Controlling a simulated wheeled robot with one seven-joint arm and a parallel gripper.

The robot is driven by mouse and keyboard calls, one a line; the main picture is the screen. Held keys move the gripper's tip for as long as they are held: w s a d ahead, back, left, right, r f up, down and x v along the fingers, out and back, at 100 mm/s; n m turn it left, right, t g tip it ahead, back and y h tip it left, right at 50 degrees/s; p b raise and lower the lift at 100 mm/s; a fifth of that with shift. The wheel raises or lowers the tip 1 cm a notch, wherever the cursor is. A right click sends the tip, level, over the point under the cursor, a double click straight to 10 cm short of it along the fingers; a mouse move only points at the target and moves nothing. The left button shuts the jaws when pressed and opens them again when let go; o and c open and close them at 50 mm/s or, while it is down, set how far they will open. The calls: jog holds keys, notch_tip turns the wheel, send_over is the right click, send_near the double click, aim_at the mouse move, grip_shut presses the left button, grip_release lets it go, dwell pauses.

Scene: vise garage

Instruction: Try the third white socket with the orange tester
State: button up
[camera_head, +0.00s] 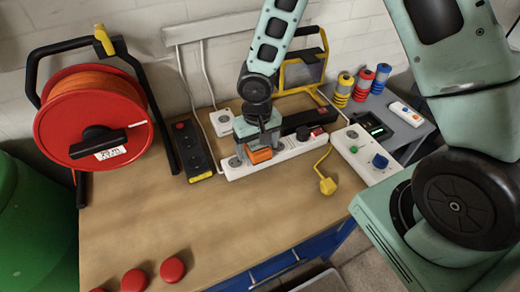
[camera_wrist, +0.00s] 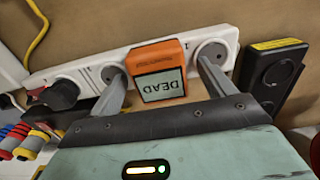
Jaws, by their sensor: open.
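The orange tester (camera_wrist: 157,68) sits against the white socket strip (camera_wrist: 85,68), with a bare round socket (camera_wrist: 212,51) on its right and another (camera_wrist: 110,75) on its left in the wrist view. Its screen reads DEAD, upside down there. Its prongs and the socket behind it are hidden. My gripper (camera_wrist: 163,74) is open, with one finger on each side of the tester and gaps visible. In the head view the tester (camera_head: 260,155) is second from the left on the strip (camera_head: 240,172), under my gripper (camera_head: 259,148).
A black plug with red (camera_wrist: 55,94) occupies the strip's other end. A black power strip (camera_head: 195,150) lies left of it, a yellow plug (camera_head: 327,185) in front. A white control box (camera_head: 365,155) stands right. Red discs (camera_head: 172,270) lie in front; the middle tabletop is clear.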

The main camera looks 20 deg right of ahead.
aim_at(257, 145)
jog(key=c, duration=1.4)
jog(key=shift+r+p, duration=2.45)
jog(key=shift+r, duration=0.6)
jog(key=shift+c, duration=0.2)
